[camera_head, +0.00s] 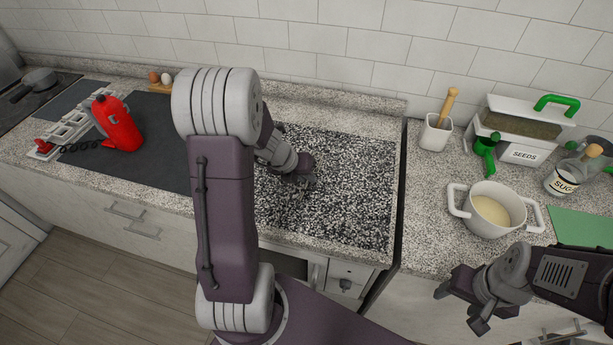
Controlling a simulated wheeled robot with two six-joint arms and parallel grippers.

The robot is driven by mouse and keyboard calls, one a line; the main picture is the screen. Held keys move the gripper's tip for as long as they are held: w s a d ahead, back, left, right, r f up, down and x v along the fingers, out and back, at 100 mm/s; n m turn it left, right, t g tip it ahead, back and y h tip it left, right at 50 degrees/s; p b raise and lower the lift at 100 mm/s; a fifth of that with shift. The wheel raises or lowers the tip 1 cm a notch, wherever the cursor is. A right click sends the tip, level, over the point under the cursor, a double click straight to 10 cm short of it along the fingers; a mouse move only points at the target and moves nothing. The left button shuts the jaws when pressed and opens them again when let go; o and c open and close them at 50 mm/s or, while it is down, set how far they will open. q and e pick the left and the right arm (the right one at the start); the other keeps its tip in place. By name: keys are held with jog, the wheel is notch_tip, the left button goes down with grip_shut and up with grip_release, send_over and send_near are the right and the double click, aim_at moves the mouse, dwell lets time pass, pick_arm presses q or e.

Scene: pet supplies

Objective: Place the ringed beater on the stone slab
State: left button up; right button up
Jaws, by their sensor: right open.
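The stone slab (345,205) is a black-and-white speckled rectangle set in the middle of the counter. My right gripper (462,303) is open and empty at the counter's front edge, below the white pot.
A white pot (490,211) with pale contents, a utensil holder (435,133), a seeds box (520,126), a sugar jar (567,178) and a green board (582,227) crowd the right counter. A dark mat (160,150) is at left. Most of the slab is bare.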

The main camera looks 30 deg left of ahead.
pick_arm(q)
jog(key=p+v, duration=0.6)
jog(key=v, duration=0.5)
jog(key=s+d+f+n+g+y, duration=0.1)
jog(key=s+d+n, duration=0.4)
jog(key=n, duration=1.1)
jog(key=s+d+f+n+g+y, duration=0.1)
jog(key=s+d+n+g, duration=0.2)
jog(key=n, duration=1.3)
jog(key=s+d, duration=0.2)
jog(key=d, duration=0.1)
jog(key=shift+d+f+n, duration=0.15)
jog(key=shift+d+n, duration=0.05)
jog(key=shift+n, duration=0.2)
